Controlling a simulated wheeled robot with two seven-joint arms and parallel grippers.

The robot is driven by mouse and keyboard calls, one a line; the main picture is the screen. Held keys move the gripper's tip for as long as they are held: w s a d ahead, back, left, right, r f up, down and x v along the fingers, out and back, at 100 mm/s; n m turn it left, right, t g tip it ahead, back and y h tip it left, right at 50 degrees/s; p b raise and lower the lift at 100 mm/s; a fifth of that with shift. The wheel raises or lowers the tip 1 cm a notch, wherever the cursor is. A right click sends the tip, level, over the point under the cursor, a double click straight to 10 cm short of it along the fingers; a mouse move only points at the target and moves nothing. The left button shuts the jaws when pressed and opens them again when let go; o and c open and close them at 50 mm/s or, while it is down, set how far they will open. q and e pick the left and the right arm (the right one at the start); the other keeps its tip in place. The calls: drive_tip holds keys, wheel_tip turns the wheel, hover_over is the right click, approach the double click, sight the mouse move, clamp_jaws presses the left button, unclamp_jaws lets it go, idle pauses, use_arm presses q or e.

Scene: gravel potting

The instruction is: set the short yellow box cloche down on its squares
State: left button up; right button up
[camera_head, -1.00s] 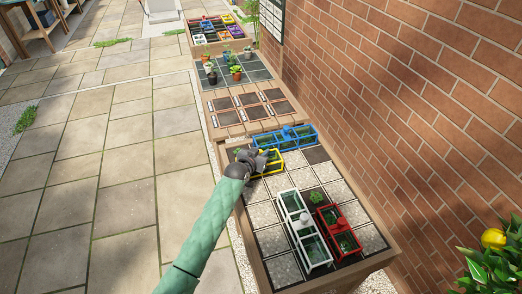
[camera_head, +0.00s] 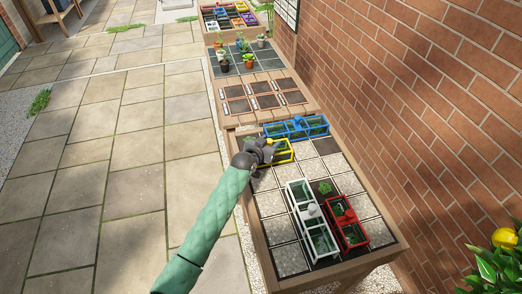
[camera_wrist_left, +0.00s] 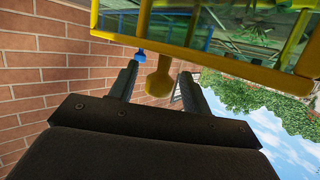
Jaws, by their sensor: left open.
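The short yellow box cloche (camera_head: 284,154) has a yellow frame and clear panes. It sits on the gridded bed, just in front of the long blue cloche. My left gripper (camera_head: 262,150) is at its left side and hides part of it. In the left wrist view the yellow frame (camera_wrist_left: 225,58) fills the top, and its yellow knob (camera_wrist_left: 159,80) stands between the two open fingers of my left gripper (camera_wrist_left: 158,82). I cannot tell whether a finger touches the knob. The exact squares under the cloche are hidden. My right gripper is not in view.
A blue cloche (camera_head: 296,127) lies behind, its knob (camera_wrist_left: 141,57) in the wrist view. A white cloche (camera_head: 311,217) and a red cloche (camera_head: 347,224) stand nearer. Several gravel squares (camera_head: 270,204) are bare. A brick wall (camera_head: 420,110) borders the right.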

use_arm(q)
drive_tip(key=b+v, duration=0.2)
drive_tip(key=v, duration=0.8)
drive_tip(key=shift+s+b, duration=0.2)
drive_tip(key=shift+b, duration=0.2)
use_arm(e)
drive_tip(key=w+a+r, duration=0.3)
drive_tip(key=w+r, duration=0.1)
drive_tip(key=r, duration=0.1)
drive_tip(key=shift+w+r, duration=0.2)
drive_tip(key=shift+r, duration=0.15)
use_arm(q)
drive_tip(key=shift+a+r, duration=0.1)
